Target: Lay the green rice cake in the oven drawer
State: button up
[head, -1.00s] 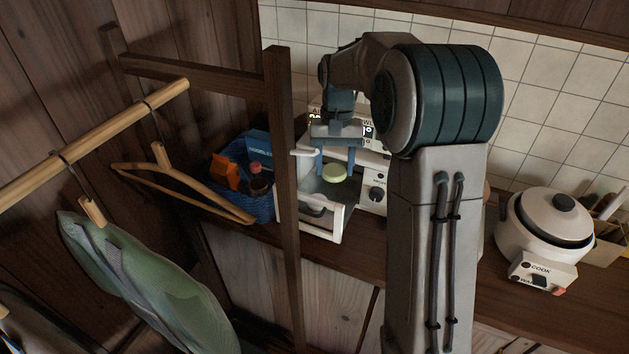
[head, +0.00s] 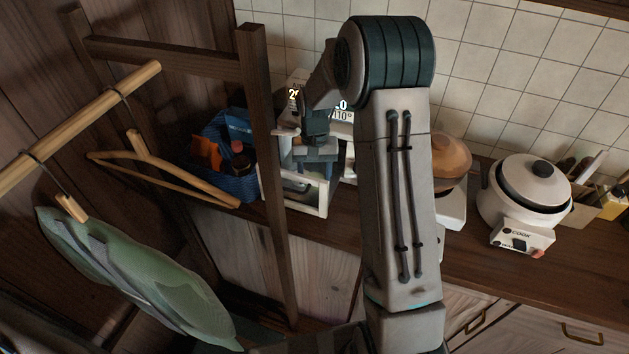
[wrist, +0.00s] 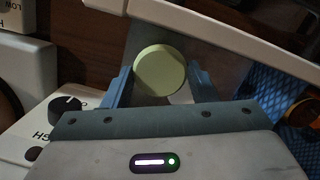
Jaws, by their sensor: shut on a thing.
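The green rice cake (wrist: 160,70) is a pale green round disc between the two blue fingers in the wrist view. My gripper (wrist: 160,82) is shut on it. In the head view my gripper (head: 314,174) points down over the pulled-out oven drawer (head: 301,208), and the cake is hidden there. The drawer has a white frame and a dark window in its front. Its white front edge also crosses the top of the wrist view (wrist: 230,32). The white oven (head: 347,165) is mostly hidden behind my arm. I cannot tell whether the cake touches the drawer floor.
A blue basket (head: 235,185) with packets stands close left of the drawer. A wooden rack post (head: 265,150) rises in front, with a hanger (head: 165,185) and a green garment (head: 130,280). A white rice cooker (head: 525,190) and a brown-topped pot (head: 451,160) stand to the right.

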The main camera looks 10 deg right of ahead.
aim_at(314, 173)
jog(key=shift+f, duration=1.7)
jog(key=shift+f, duration=0.2)
jog(key=o, duration=1)
jog(key=shift+c, duration=0.2)
jog(key=shift+r, duration=0.15)
notch_tip(314, 173, up, 12)
jog(key=w+b, duration=0.1)
jog(key=shift+w+d+b, duration=0.2)
jog(key=shift+w+b, duration=0.15)
jog(key=shift+w, duration=0.05)
